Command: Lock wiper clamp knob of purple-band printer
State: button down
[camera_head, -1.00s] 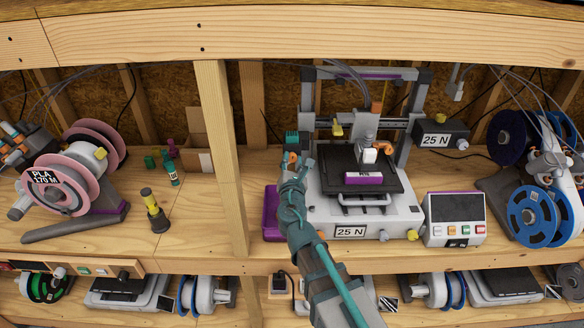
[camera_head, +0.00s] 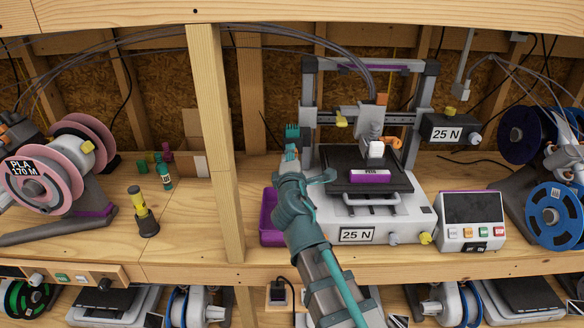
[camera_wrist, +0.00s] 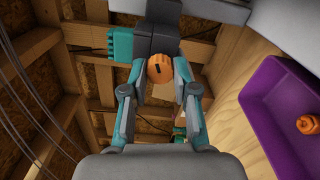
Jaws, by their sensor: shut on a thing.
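The purple-band printer (camera_head: 375,215) stands on the bench right of the wooden post, with a purple block (camera_head: 369,176) on its dark bed. The wiper, a teal brush (camera_head: 291,130), rises at the printer's left; it also shows in the wrist view (camera_wrist: 95,42) on a dark clamp block. The orange clamp knob (camera_wrist: 159,68) has a short dark mark, nearly level and slightly tilted. My gripper (camera_wrist: 160,78) has a finger on each side of the knob and is shut on it. In the head view my gripper (camera_head: 292,155) hides the knob.
A purple tray (camera_head: 268,222) sits beside the printer's left side; the wrist view shows an orange piece (camera_wrist: 307,125) in it. The wooden post (camera_head: 217,140) stands left of my arm. A control box (camera_head: 471,218) and blue spools are at right.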

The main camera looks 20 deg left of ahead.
jog(key=shift+m+b, duration=2.3)
jog(key=c, duration=0.9)
grip_release()
jog(key=v, duration=0.7)
jog(key=shift+s+d, duration=0.1)
jog(key=shift+s, duration=0.2)
